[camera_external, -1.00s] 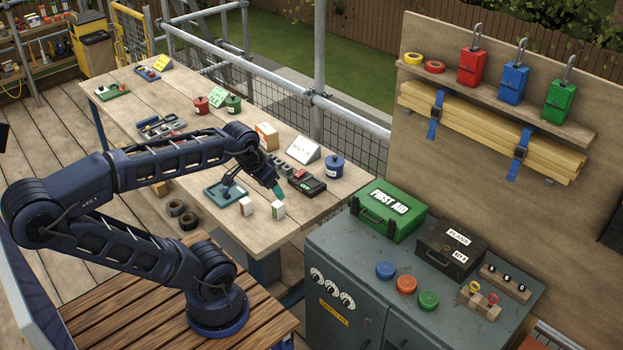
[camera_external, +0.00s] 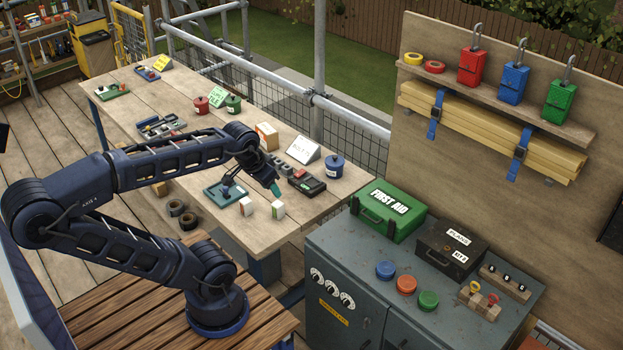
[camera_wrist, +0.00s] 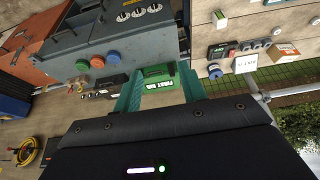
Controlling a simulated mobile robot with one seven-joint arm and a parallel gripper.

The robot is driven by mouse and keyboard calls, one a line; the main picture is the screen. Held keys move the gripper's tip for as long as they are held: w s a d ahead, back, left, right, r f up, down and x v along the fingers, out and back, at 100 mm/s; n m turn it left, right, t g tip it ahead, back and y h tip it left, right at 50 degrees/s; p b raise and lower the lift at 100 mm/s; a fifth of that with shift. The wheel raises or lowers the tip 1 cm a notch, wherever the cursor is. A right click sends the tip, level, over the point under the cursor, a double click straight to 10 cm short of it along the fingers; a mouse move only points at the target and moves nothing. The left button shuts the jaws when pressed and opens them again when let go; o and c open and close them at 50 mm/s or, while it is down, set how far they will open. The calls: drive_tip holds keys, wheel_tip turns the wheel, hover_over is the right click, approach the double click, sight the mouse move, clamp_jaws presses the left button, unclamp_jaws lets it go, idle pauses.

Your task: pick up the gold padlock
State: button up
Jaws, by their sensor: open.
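I cannot make out a gold padlock for certain in either view. A small wooden block (camera_external: 479,303) on the grey cabinet carries a yellow ring-shaped piece (camera_external: 474,287) and a red one (camera_external: 493,299), too small to identify. My gripper (camera_external: 276,190) is above the near end of the long workbench, left of the cabinet, and holds nothing that I can see. In the wrist view my gripper (camera_wrist: 162,84) shows two teal fingers spread apart, with the green first aid box (camera_wrist: 160,71) in the gap beyond them, not touched.
The grey cabinet (camera_external: 340,265) also bears a black case (camera_external: 448,250) and blue, orange and green round caps.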

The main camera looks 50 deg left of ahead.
drive_tip(key=w+a+r+n+g, duration=0.2)
drive_tip(key=w+a+n, duration=0.5)
drive_tip(key=w+a, duration=1.3)
drive_tip(key=w+a+f+n+g, duration=0.1)
drive_tip(key=w+a+f+n, duration=0.25)
drive_tip(key=a, duration=0.65)
drive_tip(key=w+a+f+n, duration=0.2)
drive_tip(key=a+f, duration=0.2)
drive_tip(key=a, duration=0.7)
drive_tip(key=s+a+f+n, duration=0.2)
drive_tip(key=s+a+f, duration=0.1)
drive_tip(key=a+f, duration=0.4)
drive_tip(key=s+a+f+n+g, duration=0.1)
drive_tip(key=s+a+f+n, duration=0.1)
drive_tip(key=a+f, duration=0.5)
drive_tip(key=s+a+f+n, duration=0.2)
drive_tip(key=s+a+f, duration=0.2)
drive_tip(key=a, duration=1.2)
wheel_tip(320, 180, down, 3)
drive_tip(key=shift+a+f+g, duration=0.15)
drive_tip(key=shift+g, duration=0.15)
drive_tip(key=shift+s+f, duration=0.2)
drive_tip(key=shift+f, duration=4.9)
clamp_jaws()
